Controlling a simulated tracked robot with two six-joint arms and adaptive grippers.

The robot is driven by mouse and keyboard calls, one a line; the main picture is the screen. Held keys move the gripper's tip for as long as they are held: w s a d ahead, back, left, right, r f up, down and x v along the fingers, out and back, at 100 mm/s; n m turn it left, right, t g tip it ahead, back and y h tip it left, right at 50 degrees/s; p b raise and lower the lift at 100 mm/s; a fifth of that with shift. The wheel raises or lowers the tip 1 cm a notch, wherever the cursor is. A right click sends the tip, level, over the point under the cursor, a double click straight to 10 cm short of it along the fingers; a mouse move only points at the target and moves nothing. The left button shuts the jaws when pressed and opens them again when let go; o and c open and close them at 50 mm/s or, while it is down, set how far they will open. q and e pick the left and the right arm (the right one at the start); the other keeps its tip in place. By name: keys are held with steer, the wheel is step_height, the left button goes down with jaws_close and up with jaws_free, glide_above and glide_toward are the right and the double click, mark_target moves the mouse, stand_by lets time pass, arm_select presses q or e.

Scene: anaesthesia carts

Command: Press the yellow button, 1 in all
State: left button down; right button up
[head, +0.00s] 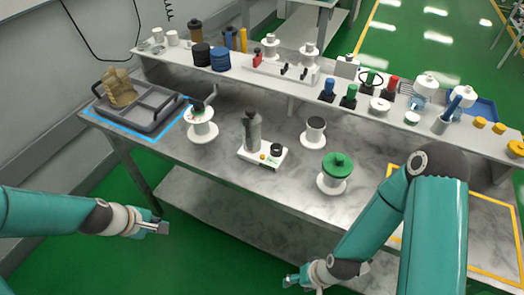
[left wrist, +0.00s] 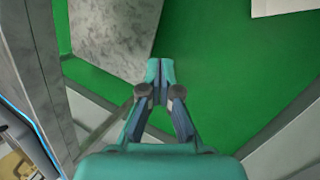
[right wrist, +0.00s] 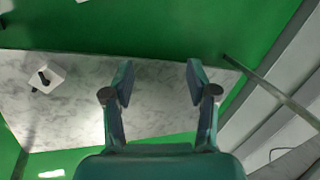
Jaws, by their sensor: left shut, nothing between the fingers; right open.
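A small white device (head: 250,156) sits on the marble table's middle, with a grey cylinder (head: 252,128) standing on it. A small yellow-orange button (head: 263,157) shows on its front, beside a black knob (head: 277,150). My left gripper (head: 163,228) is shut and empty, in front of the table and left of the device; its closed fingers show in the left wrist view (left wrist: 161,72). My right gripper (head: 288,281) is low in front of the table, well apart from the device. In the right wrist view its fingers (right wrist: 158,80) are open and empty.
White spools stand near the device: one left (head: 201,131), one right (head: 315,132), and a green-topped one (head: 335,172). A grey tray (head: 150,106) lies at left. The raised back shelf (head: 230,75) is crowded. The table's front edge is between grippers and device.

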arm_select(q)
steer(key=w+a+r+n+t, duration=0.2)
steer(key=a+r+n, duration=0.1)
steer(key=r, duration=0.7)
steer(key=w+a+r+n+t+h+p, duration=0.1)
steer(key=w+a+r+n+t, duration=0.1)
steer(key=r, duration=0.7)
steer(key=shift+w+a+r+n, duration=0.4)
steer(key=shift+w+a+n, duration=0.2)
steer(key=shift+a+n, duration=0.3)
steer(key=shift+d, duration=0.1)
